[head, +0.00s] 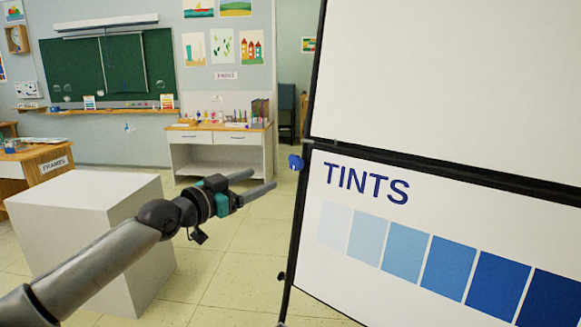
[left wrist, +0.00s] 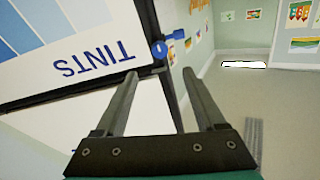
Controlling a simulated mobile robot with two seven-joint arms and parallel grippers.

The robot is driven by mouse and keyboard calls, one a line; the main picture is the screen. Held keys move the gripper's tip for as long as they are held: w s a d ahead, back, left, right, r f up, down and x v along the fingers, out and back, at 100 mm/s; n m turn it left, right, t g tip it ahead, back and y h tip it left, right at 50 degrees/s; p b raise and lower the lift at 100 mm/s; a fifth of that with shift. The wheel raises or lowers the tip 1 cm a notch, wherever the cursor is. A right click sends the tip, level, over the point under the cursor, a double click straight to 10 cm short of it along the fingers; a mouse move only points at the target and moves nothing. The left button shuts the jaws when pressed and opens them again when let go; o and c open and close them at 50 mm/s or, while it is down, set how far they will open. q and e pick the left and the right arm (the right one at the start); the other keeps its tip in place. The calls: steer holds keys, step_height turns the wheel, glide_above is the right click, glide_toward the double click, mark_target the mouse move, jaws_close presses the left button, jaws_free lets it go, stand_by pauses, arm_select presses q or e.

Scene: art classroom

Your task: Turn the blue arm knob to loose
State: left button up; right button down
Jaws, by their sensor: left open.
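The blue arm knob (head: 296,162) sticks out from the left edge of the black-framed board, level with the bar between its two panels. In the left wrist view the blue knob (left wrist: 159,49) shows beyond the fingertips, between their lines. My left gripper (head: 262,180) is open and empty, to the left of the knob in the head view and apart from it. Its two fingers (left wrist: 160,74) point toward the knob in the left wrist view. My right gripper is not in view.
The TINTS board (head: 345,240) with blue squares fills the right side. A white block (head: 85,200) stands below my left arm. A white cabinet (head: 218,152) with art supplies stands at the back wall. Tiled floor lies free between.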

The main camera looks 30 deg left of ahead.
mark_target(294, 165)
arm_select(q)
steer(key=shift+w+d, duration=0.4)
steer(key=shift+w, duration=1.6)
steer(key=shift+w+d, duration=0.35)
steer(key=shift+w, duration=1.6)
steer(key=shift+w+d, duration=0.4)
steer(key=shift+w, duration=1.6)
jaws_close()
